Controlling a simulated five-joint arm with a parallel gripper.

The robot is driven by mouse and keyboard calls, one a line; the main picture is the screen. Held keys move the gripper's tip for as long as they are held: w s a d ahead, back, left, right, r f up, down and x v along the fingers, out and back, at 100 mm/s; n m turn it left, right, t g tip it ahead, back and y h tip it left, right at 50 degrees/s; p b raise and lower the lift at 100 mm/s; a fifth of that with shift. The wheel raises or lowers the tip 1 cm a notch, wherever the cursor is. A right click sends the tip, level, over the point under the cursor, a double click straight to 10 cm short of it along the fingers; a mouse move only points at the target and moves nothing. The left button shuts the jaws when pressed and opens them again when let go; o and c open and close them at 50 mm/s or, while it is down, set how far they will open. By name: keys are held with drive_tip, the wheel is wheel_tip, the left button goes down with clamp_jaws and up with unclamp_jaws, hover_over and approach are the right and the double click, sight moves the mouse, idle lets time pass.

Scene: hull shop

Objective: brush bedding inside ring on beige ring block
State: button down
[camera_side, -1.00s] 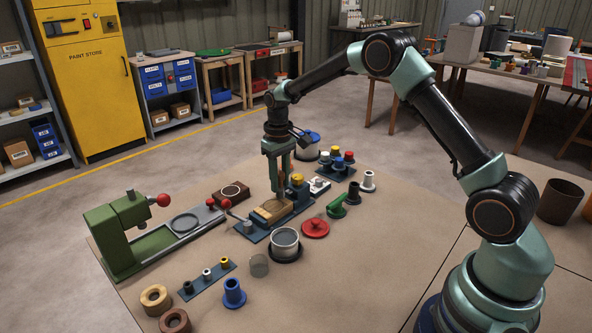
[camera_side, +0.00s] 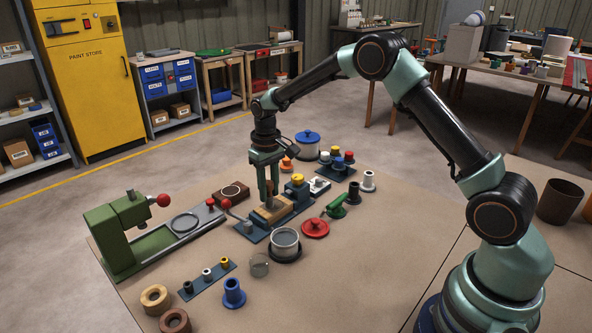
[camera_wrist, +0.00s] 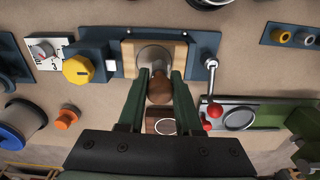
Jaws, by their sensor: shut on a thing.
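The beige ring block (camera_side: 268,217) lies on a blue fixture (camera_side: 252,236) in the middle of the bench. In the wrist view the block (camera_wrist: 181,56) shows a round grey ring area (camera_wrist: 154,55) at its middle. My gripper (camera_side: 267,201) is directly over the block, pointing down. Its fingers (camera_wrist: 158,78) are shut on a brown wooden knob (camera_wrist: 158,90), which looks like the brush handle. The lower end of the brush is hidden below the knob, so I cannot tell whether it touches the ring.
A yellow knob (camera_wrist: 78,69) and a red-tipped lever (camera_wrist: 213,110) flank the block. A green press (camera_side: 122,230) stands left. The right foreground bench is clear.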

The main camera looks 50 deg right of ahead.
drive_tip(key=shift+d, duration=2)
drive_tip(key=shift+s, duration=0.4)
drive_tip(key=shift+a, duration=3.1)
drive_tip(key=shift+d, duration=3.1)
wheel_tip(320, 180, up, 8)
